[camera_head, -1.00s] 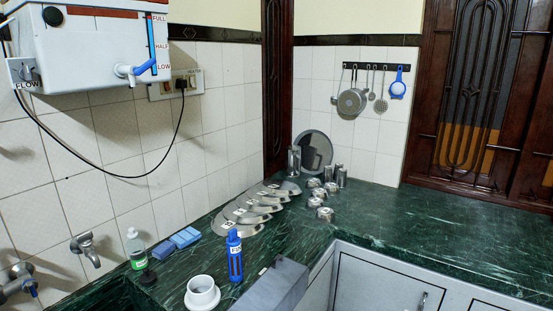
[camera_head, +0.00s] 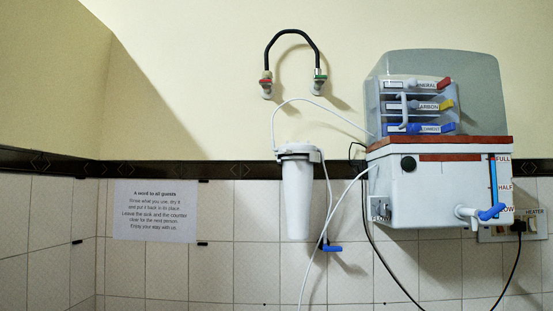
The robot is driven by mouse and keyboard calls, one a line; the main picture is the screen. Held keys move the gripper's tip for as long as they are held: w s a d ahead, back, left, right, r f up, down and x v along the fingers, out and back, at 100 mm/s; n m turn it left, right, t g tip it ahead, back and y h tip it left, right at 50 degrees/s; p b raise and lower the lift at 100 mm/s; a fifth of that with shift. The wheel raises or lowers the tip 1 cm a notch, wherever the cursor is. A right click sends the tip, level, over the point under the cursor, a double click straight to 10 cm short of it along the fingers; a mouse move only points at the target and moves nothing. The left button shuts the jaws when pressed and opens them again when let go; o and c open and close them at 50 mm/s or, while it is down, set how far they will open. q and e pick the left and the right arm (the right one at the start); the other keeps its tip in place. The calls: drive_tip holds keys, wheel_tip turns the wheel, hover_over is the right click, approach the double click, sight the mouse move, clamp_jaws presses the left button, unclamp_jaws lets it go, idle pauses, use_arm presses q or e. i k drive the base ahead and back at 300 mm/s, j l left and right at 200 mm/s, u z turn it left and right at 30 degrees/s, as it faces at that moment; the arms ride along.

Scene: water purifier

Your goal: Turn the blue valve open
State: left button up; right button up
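A small blue valve handle (camera_head: 333,248) shows just below and right of the white filter canister (camera_head: 298,198), on a thin tube; whether it is open or shut is too small to tell. A second blue handle (camera_head: 490,212) sits on the white tap at the lower right of the wall-mounted water purifier (camera_head: 432,190). Neither of my grippers is in the head view, and nothing of my arms shows.
A black hose (camera_head: 292,34) joins a red-handled and a green-handled wall valve above the canister. White tubes and black cables hang below the purifier. A socket plate (camera_head: 510,235) and a paper notice (camera_head: 155,211) are on the wall. The counter is out of view.

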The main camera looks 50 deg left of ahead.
sight(326, 248)
drive_tip(key=u, duration=1.45)
